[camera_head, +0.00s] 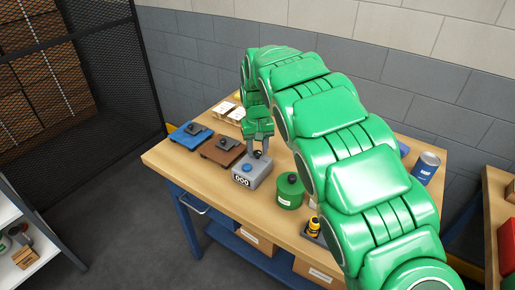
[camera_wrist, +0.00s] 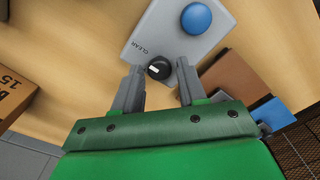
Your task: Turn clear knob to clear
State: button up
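The grey counter box (camera_head: 243,181) stands on the wooden table in the head view, with number wheels on its front and a blue button (camera_wrist: 196,18) on top. The clear knob (camera_wrist: 158,68) is small, round and black with a white mark, beside the word CLEAR on the box top. My gripper (camera_wrist: 160,66) points down over this end of the box. Its two grey fingers are apart, with the knob showing in the gap between the tips. I cannot tell whether either finger touches it. In the head view my gripper (camera_head: 259,147) partly hides the knob.
A blue can (camera_head: 426,167) is farther right. Small cartons (camera_head: 222,109) lie behind.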

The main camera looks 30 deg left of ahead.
aim_at(258, 152)
jog(key=shift+o, duration=0.9)
jog(key=shift+f, duration=0.1)
jog(key=shift+r, duration=3.9)
jog(key=shift+d, duration=0.1)
